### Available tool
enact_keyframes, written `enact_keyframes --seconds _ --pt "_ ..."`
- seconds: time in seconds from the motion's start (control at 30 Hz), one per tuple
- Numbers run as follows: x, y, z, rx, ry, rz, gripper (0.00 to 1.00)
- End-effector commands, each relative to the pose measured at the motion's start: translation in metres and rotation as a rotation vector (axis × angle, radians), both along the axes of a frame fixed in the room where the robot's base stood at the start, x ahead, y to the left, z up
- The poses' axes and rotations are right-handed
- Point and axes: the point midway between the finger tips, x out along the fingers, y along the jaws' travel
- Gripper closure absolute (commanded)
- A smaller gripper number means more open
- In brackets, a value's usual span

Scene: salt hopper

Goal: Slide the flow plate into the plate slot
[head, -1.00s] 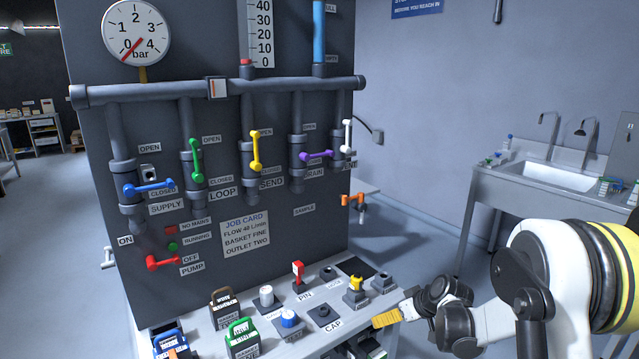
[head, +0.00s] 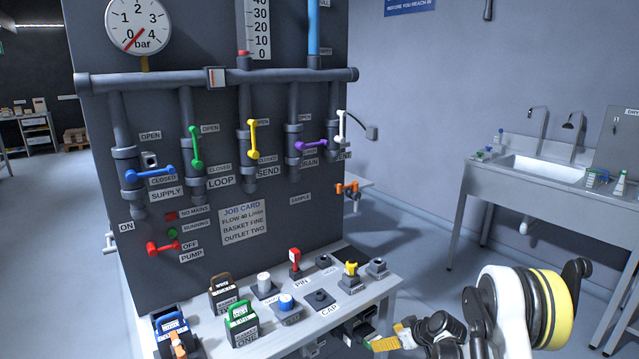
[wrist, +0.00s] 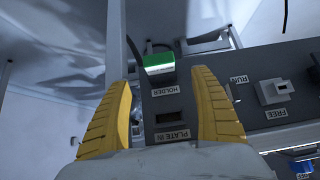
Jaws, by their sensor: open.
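My gripper (wrist: 161,82) is open and empty in the wrist view, its two yellow fingers apart. Between them is a grey panel with a dark recessed slot (wrist: 170,118) labelled PLATE IN, upside down in this view. Beyond it, past a HOLDER label, sits a green-topped block (wrist: 158,66), just ahead of the fingertips; I cannot tell for sure that it is the flow plate. In the head view my gripper (head: 378,344) is low at the right front of the bench, beside dark fittings under the top. The slot is not clear there.
The bench top (head: 378,288) carries several fittings, including a red-topped pin (head: 295,262) and a yellow-topped one (head: 351,270). A FREE/RUN fitting (wrist: 273,93) is right of my fingers. Valves and pipes cover the upright panel. A sink (head: 545,168) stands right, with open floor between.

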Motion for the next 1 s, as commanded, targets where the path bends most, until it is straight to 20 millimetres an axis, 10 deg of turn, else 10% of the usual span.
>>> enact_keyframes --seconds 1.0 --pt "0.048 0.035 -0.061 0.0 0.0 0.0 0.26"
